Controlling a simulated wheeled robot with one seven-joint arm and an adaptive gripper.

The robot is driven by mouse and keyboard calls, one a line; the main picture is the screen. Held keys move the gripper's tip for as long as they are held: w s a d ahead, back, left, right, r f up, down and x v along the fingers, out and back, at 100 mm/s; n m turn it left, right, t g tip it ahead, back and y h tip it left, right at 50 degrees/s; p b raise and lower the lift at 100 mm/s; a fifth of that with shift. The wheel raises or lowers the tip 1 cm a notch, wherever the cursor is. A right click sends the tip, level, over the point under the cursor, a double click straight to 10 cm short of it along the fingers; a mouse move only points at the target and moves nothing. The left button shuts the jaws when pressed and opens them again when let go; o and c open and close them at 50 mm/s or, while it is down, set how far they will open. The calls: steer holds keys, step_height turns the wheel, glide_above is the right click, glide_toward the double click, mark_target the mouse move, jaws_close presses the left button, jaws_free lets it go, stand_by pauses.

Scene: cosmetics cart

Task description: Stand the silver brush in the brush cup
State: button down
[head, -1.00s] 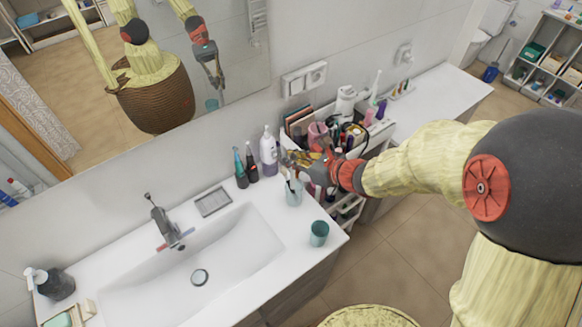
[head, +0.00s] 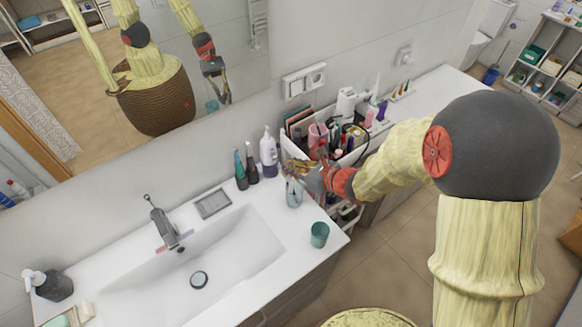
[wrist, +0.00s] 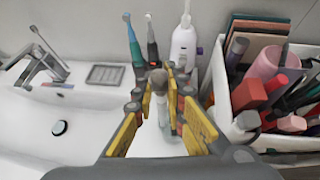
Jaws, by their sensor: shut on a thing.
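My gripper (head: 298,168) is over the back right part of the sink counter, shut on the silver brush. In the wrist view the brush's grey-brown bristle end (wrist: 158,80) shows between the yellow finger pads of my gripper (wrist: 163,92). A pale handle stands just right of it. The brush cup (head: 293,198), a clear pale-blue glass, stands on the counter just below my gripper, with thin sticks showing in it. I cannot tell whether the held brush's lower end is inside the cup. The fingers hide much of the brush.
A teal cup (head: 319,234) stands near the counter's front right corner. A crowded cosmetics cart (head: 325,135) is close on the right. The sink basin (head: 215,250) is at left.

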steer(key=shift+f+b, duration=0.5)
steer(key=c, duration=1.8)
jaws_free()
steer(key=shift+r, duration=0.1)
